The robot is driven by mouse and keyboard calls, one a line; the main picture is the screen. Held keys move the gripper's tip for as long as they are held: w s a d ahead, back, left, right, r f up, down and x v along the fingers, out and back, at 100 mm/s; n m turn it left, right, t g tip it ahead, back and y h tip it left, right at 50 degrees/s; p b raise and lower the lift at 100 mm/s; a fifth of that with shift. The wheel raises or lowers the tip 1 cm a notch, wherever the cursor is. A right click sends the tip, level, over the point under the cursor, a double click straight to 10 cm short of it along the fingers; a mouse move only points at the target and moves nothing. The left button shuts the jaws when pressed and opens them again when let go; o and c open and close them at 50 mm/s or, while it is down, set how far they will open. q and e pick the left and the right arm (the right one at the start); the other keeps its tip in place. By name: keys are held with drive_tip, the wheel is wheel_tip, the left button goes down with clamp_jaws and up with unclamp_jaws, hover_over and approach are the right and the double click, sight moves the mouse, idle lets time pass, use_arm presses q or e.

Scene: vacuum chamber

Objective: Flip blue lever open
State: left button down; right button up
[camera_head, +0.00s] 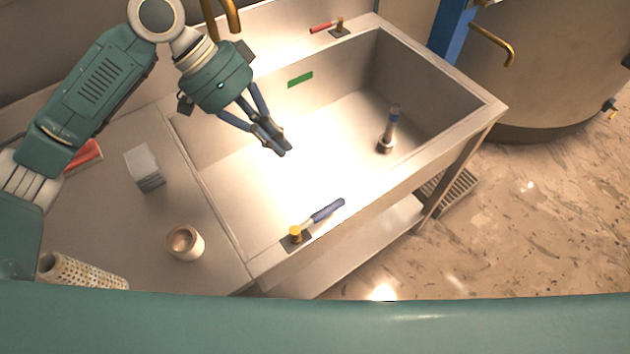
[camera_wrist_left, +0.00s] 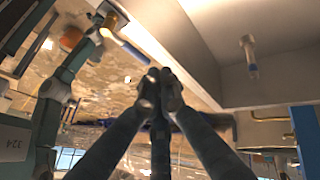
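The blue lever (camera_head: 328,210) lies on the near rim of the sink, its blue handle pointing right from a yellow pivot (camera_head: 295,234). In the left wrist view, the lever (camera_wrist_left: 130,47) shows in the upper left, beyond the fingertips. My left gripper (camera_head: 278,143) hangs over the sink basin, above and left of the lever and apart from it. Its fingertips also show in the left wrist view (camera_wrist_left: 161,88), together with nothing visible between them. My right gripper shows in neither view.
The steel sink (camera_head: 485,118) has a red lever (camera_head: 322,27) on its far rim and an upright blue-topped fitting (camera_head: 389,132) inside. A large tank (camera_head: 560,70) stands right.

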sight(317, 219)
use_arm(q)
drive_tip(key=s+r+p+x, duration=0.1)
drive_tip(key=s+p+x, duration=0.1)
drive_tip(key=x, duration=1)
drive_tip(key=shift+s+d+f+p, duration=0.25)
drive_tip(key=shift+d+p, duration=0.2)
drive_tip(key=shift+p, duration=0.45)
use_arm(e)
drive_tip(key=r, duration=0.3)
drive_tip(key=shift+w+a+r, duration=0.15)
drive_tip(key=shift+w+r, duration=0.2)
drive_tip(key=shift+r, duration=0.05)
use_arm(q)
drive_tip(key=shift+d, duration=0.1)
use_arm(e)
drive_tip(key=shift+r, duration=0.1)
